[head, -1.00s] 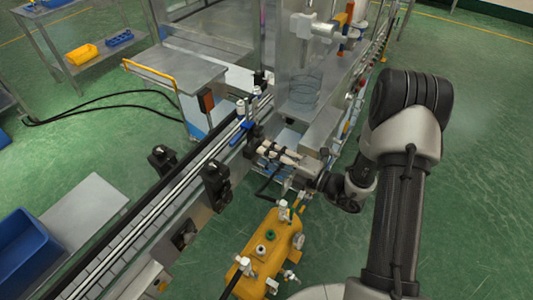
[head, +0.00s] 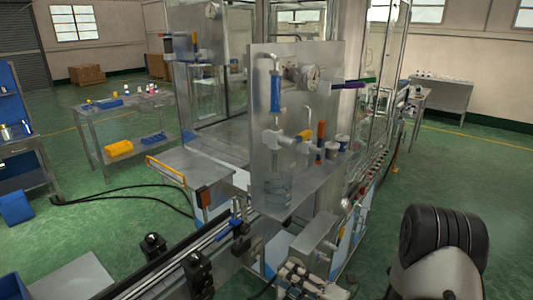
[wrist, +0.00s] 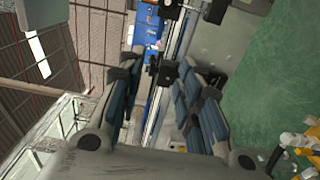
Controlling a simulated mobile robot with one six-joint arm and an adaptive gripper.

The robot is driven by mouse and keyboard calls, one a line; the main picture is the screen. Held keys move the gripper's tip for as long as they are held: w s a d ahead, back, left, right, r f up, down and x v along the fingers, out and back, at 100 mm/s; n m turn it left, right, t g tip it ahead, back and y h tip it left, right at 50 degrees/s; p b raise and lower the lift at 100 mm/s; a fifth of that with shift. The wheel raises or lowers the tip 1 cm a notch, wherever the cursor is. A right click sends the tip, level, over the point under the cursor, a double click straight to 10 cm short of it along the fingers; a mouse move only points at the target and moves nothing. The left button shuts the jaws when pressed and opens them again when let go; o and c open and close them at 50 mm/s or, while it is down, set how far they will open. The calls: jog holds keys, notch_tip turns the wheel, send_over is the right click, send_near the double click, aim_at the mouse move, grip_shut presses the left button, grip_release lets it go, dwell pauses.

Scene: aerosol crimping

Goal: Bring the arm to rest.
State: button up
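My gripper (wrist: 165,75) shows in the wrist view with its two dark padded fingers spread apart, one left and one right. Nothing is held between them; the conveyor (wrist: 161,100) and blue parts show in the gap, farther off. In the head view only a dark joint cap and pale link of my arm (head: 442,245) show at the lower right.
The crimping machine's steel panel (head: 262,150) stands mid-picture, with the conveyor (head: 185,255) running to the lower left. A steel side table (head: 190,165) stands left of it. Green floor (head: 480,180) right of the machine is open. A yellow unit (wrist: 288,145) shows in the wrist view.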

jog(key=s+a+r+n+g+h, duration=0.1)
jog(key=s+a+r+n+g, duration=0.4)
jog(key=s+n, duration=0.5)
jog(key=s+a+r+n+g+h, duration=0.1)
jog(key=s+a+r+n+g, duration=0.2)
jog(key=s+r+n+g, duration=0.65)
jog(key=s+d+f+n+t+h, duration=0.1)
jog(key=s+d+n+t+h, duration=0.15)
jog(key=n, duration=0.45)
jog(key=s+d+n+t+h, duration=0.1)
jog(key=s+d+n+h, duration=0.25)
jog(key=n, duration=0.35)
jog(key=s+d+r+n+t+h, duration=0.2)
jog(key=d+r+n+t+h, duration=0.2)
jog(key=d+n, duration=0.5)
jog(key=shift+s+d+n+t+h, duration=0.2)
jog(key=shift+n+t+h, duration=0.3)
jog(key=shift+h, duration=0.6)
jog(key=shift+o, duration=0.2)
